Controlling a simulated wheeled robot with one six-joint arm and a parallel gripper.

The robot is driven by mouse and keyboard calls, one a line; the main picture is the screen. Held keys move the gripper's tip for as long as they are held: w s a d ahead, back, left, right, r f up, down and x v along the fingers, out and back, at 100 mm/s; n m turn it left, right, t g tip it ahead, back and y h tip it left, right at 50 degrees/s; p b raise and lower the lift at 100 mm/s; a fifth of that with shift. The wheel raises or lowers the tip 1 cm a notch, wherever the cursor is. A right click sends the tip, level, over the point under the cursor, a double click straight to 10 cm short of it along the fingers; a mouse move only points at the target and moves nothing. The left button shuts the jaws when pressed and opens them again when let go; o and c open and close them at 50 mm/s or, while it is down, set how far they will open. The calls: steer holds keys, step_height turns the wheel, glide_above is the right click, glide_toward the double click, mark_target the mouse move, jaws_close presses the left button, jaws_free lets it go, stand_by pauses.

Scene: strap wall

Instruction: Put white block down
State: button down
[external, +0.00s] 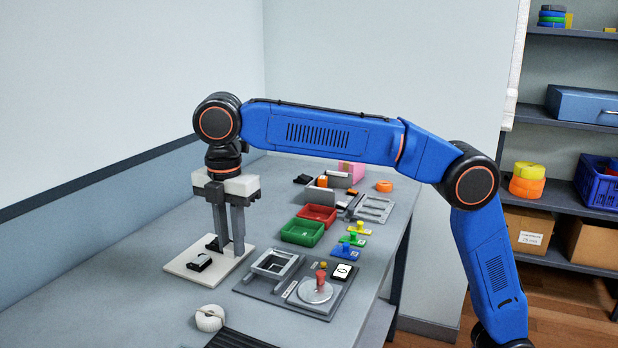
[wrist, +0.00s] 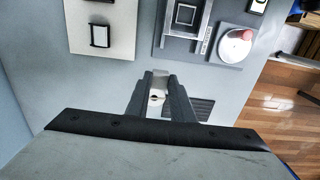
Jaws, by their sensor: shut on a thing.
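My gripper (external: 230,247) points straight down, with its two grey fingers a little apart. In the wrist view the fingertips (wrist: 160,82) close on a small pale piece, the white block (wrist: 160,76). In the external view the block is not clearly visible between the fingers. The fingertips appear in front of a white board (external: 180,266) there; their height above the table is hard to judge. The board also shows in the wrist view (wrist: 121,42), to the left of and beyond the fingertips.
A black-framed piece (external: 199,262) lies on the board. A white, notched round piece (external: 209,318) sits near a dark ribbed mat (external: 235,339). To the right is a grey plate (external: 322,311) with a square frame (external: 274,264) and clear disc. Green (external: 301,232) and red trays stand behind.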

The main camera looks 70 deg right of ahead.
step_height(320, 180, down, 10)
steer(key=shift+r, duration=0.1)
stand_by(0.4)
steer(key=shift+f, duration=0.3)
steer(key=c, duration=1.5)
jaws_free()
steer(key=shift+c, duration=0.2)
step_height(320, 180, up, 12)
steer(key=shift+w+r, duration=0.1)
steer(key=shift+r, duration=0.2)
steer(key=shift+d, duration=0.1)
